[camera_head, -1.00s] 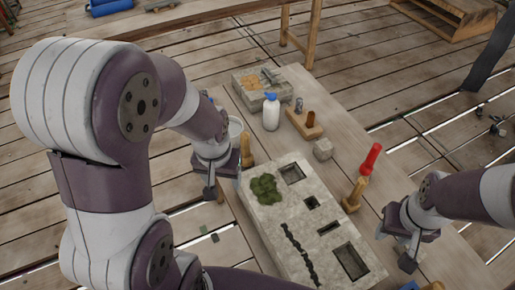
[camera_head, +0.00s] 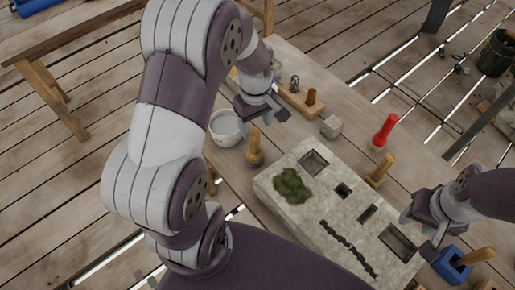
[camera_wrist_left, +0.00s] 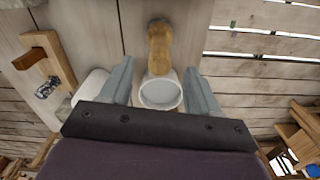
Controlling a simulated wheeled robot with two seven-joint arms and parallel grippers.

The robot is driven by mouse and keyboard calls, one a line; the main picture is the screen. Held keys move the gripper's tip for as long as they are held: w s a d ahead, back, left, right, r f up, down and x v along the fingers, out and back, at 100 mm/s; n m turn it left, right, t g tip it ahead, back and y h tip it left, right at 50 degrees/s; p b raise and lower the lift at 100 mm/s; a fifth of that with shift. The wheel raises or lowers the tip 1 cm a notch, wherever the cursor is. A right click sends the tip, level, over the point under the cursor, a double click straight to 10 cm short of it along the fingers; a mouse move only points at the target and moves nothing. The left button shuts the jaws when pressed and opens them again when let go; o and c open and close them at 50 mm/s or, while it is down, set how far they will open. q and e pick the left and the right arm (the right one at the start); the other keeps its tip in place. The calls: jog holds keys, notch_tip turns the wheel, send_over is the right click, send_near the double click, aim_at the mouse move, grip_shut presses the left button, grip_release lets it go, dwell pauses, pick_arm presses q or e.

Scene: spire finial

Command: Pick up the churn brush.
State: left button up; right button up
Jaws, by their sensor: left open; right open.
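A stout wooden-handled tool (camera_head: 255,148), which looks like the churn brush, stands upright between the white bucket and the stone block. In the left wrist view its wooden handle (camera_wrist_left: 159,45) shows beyond the bucket; its lower end is not clear. My left gripper (camera_head: 264,110) is open and empty, above the table behind the handle and apart from it. In its wrist view the bucket lies between the open fingers (camera_wrist_left: 160,70). My right gripper (camera_head: 420,236) is open and empty beside the block's right end.
The white bucket (camera_head: 226,128) stands left of the handle. The pale stone block (camera_head: 300,215) has moss and several recesses. A red-handled tool (camera_head: 385,131), another wooden handle (camera_head: 380,170), a small stone cube (camera_head: 331,127) and a blue box (camera_head: 452,266) stand around it.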

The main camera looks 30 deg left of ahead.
aim_at(253, 129)
pick_arm(q)
jog(key=f, duration=0.1)
jog(key=a+f, duration=0.1)
jog(key=f, duration=0.1)
jog(key=shift+w, duration=0.15)
jog(key=f, duration=0.1)
jog(key=f+p, duration=0.1)
jog(key=f, duration=0.3)
jog(key=shift+d, duration=0.35)
jog(key=shift+a+f, duration=0.15)
jog(key=shift+f, duration=0.05)
jog(key=shift+r, duration=0.1)
grip_shut()
